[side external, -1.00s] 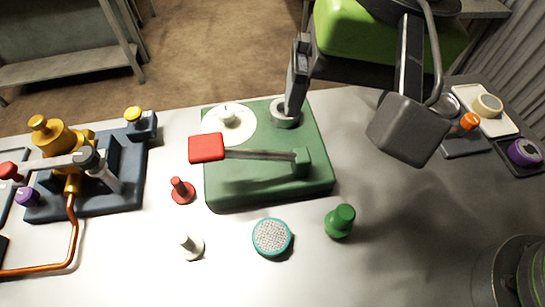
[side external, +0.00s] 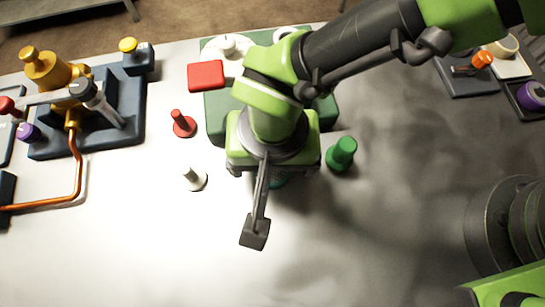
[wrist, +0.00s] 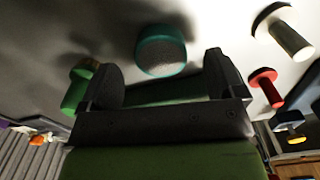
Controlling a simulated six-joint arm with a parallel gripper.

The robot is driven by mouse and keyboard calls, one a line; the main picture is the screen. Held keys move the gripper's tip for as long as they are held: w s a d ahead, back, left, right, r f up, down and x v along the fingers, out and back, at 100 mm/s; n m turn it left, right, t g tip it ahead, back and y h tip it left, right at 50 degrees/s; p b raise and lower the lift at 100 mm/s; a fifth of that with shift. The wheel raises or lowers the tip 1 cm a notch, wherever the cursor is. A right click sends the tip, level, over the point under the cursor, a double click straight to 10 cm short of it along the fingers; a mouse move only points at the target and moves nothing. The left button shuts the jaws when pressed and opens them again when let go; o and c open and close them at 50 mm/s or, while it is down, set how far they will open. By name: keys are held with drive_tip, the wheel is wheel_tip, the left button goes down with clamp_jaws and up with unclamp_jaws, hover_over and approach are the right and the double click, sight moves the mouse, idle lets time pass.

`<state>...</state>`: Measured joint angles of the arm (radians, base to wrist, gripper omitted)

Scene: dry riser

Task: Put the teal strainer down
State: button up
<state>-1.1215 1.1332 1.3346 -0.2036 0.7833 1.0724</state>
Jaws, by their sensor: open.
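The teal strainer (wrist: 160,50), a round puck with a grey mesh top, sits on the pale table in the wrist view. In the side view only a sliver of its teal edge (side external: 280,181) shows below my wrist. My gripper (wrist: 162,68) is open, with one dark finger to either side of the strainer in the picture. The strainer appears just beyond the fingertips and free of them. In the side view my wrist covers the fingers and most of the strainer.
A green knob (side external: 341,154) stands close on the right. A white peg (side external: 195,178) and a red peg (side external: 182,124) stand on the left. The green base block with a red-handled lever (side external: 206,75) lies behind. The table front is clear.

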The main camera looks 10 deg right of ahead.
wheel_tip(320, 180, down, 2)
drive_tip(key=shift+f, duration=0.2)
